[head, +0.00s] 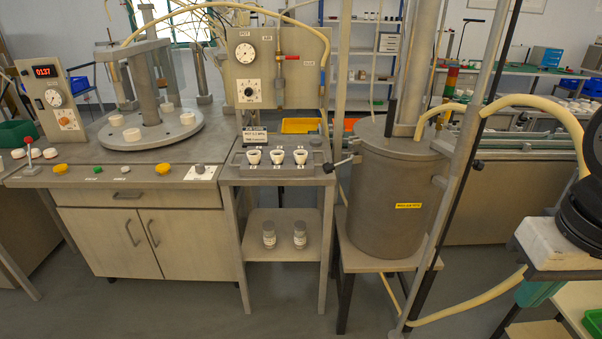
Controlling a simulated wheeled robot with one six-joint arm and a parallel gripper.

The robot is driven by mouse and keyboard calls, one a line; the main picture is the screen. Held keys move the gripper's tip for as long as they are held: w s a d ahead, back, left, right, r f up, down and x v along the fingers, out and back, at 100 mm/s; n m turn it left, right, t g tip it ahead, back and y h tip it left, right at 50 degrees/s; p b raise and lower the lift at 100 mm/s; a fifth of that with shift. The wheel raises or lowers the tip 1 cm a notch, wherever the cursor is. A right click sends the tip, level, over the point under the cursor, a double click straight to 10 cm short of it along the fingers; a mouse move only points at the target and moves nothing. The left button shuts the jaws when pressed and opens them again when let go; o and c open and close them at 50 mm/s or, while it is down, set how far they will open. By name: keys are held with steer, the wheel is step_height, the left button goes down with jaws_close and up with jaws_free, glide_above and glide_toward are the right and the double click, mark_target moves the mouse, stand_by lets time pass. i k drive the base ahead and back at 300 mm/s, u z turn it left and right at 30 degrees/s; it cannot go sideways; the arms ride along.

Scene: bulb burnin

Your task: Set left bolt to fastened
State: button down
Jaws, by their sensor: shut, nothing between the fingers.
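A grey metal drum (390,200) with a yellow label stands on a low stand right of centre. On its upper left side is a lever-like fitting with a black knob (328,168), which may be the left bolt; I cannot tell if it is fastened. My gripper does not show in the head view.
A bench with a round turntable (195,127) stands at left. A rack (262,162) with white cups sits beside the drum's left fitting, leaving little room. A slanted pole (460,150) and yellow hoses (530,100) crowd the drum's right. Floor in front is clear.

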mark_target(329, 168)
steer(key=u, duration=0.75)
steer(key=i, duration=1.5)
steer(key=z, duration=2.45)
steer(key=k, duration=0.9)
steer(key=u, duration=1.65)
